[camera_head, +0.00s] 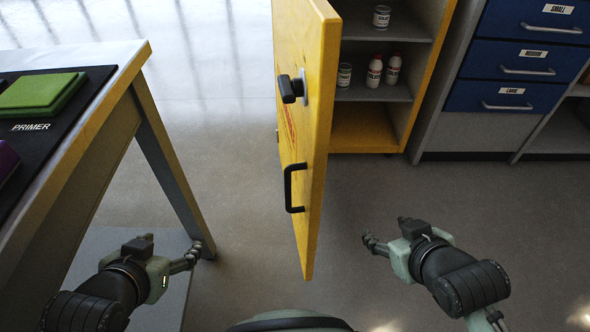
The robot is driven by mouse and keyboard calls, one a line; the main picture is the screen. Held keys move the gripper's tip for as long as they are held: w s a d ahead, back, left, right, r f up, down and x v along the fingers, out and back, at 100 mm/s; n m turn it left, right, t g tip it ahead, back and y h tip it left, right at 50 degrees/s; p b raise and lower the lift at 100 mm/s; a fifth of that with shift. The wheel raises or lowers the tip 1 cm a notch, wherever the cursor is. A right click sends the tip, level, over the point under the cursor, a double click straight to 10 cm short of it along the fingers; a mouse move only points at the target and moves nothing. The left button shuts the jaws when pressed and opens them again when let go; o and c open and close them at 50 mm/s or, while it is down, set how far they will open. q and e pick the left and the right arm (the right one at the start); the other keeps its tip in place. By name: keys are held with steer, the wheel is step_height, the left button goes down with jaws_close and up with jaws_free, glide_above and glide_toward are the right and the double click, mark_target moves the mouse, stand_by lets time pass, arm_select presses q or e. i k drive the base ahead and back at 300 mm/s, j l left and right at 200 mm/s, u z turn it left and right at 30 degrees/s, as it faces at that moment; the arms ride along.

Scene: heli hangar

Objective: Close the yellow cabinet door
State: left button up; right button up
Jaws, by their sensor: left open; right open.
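The yellow cabinet door (316,150) stands wide open and sticks out toward me in the middle of the view. It has a black handle (289,188) and a black latch knob (291,88) on its left face. The yellow cabinet (362,128) behind it is open, with grey shelves showing. My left gripper (192,252) is open at the lower left, by the table leg and apart from the door. My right gripper (385,232) is open and empty to the right of the door's lower edge, not touching it.
Cans and bottles (374,71) stand on the cabinet shelves. A blue drawer unit (524,62) stands at the right. A table (100,95) with a green block (42,93) and a dark mat is at the left. The floor (390,190) right of the door is clear.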

mark_target(307, 34)
steer(key=k+l+u, duration=0.5)
steer(key=u, duration=0.25)
steer(key=j+u, duration=0.15)
steer(key=j, duration=0.55)
